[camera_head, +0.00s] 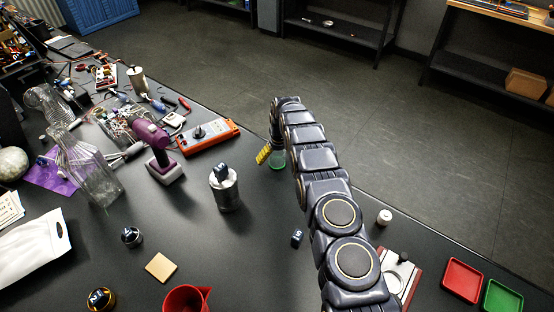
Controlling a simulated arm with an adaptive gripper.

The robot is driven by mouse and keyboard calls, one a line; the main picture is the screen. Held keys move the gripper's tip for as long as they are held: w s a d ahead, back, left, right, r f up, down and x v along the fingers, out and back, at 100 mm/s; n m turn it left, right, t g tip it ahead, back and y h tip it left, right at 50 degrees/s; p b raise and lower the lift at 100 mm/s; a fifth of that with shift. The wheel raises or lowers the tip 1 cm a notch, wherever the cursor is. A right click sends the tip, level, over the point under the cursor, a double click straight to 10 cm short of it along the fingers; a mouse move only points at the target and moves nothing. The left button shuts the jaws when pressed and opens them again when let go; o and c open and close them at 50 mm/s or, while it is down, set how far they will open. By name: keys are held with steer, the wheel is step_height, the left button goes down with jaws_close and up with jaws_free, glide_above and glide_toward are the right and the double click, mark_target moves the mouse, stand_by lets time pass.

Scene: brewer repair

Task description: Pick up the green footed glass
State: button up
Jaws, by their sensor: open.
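The green footed glass (278,161) stands near the far edge of the dark table, its green foot showing and its upper part hard to make out. My arm reaches away from the camera and bends down at its far end. My gripper (275,138) is small and dark, at the glass or just above it. The jaws are open. The fingertips are hard to make out, and I cannot tell whether they touch the glass.
A yellow piece (263,153) shows just left of the glass. Red (463,279) and green (502,297) trays lie at the lower right. Bare table surrounds the canister.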

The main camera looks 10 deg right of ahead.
steer(key=shift+f, duration=0.15)
steer(key=c, duration=1.2)
steer(key=shift+o, duration=0.2)
